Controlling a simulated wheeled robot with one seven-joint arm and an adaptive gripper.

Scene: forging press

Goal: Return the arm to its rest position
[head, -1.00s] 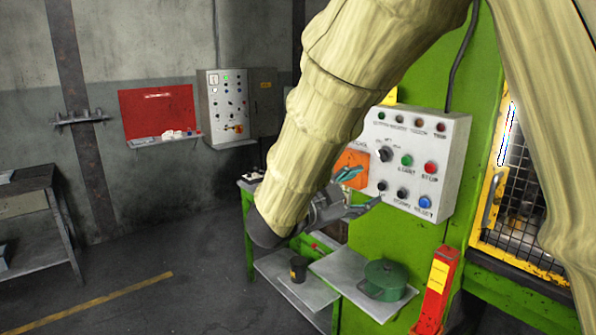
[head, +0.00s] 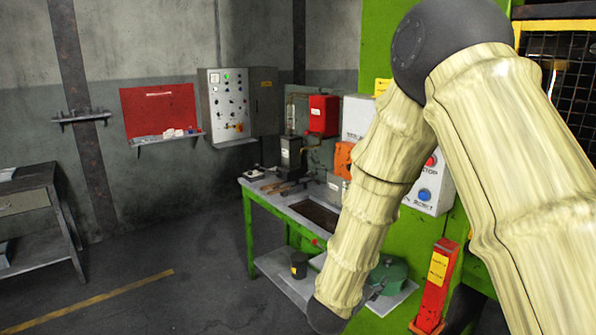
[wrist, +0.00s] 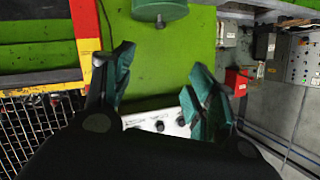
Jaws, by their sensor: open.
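My arm, in a pale wrinkled cover, crosses the right half of the head view, bent at a dark joint at the top, with its forearm slanting down to the lower middle. My gripper (wrist: 158,88) is open and empty in the wrist view, its two teal-tipped fingers well apart.
The green workbench (head: 248,190) with tools is behind. A mesh guard (head: 565,85) is at far right. The floor at left is clear.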

